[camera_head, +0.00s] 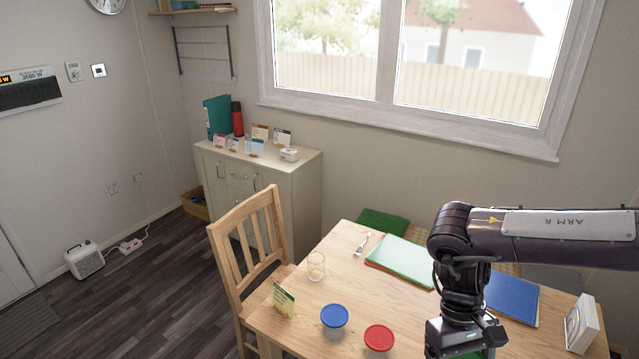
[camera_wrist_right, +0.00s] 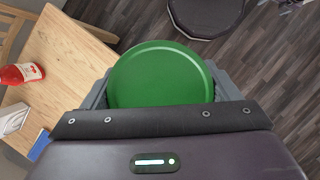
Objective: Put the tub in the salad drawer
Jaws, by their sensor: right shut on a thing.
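My right gripper (camera_head: 466,335) (camera_wrist_right: 160,85) hangs over the right front part of the table in the head view. In the right wrist view its jaws are shut on a tub with a round green lid (camera_wrist_right: 160,72). The lid hides the tub's body. In the head view only a little green shows around the jaws. Two other tubs stand on the table, one with a blue lid (camera_head: 334,316) and one with a red lid (camera_head: 379,338). The salad drawer is not in view. My left gripper is not in view.
The wooden table (camera_head: 345,285) also holds a glass (camera_head: 316,266), a small card (camera_head: 283,299), folders (camera_head: 400,259) and a white framed stand (camera_head: 581,324). A wooden chair (camera_head: 250,250) stands at its left. The wrist view shows a red bottle (camera_wrist_right: 22,73) and a dark seat (camera_wrist_right: 206,14).

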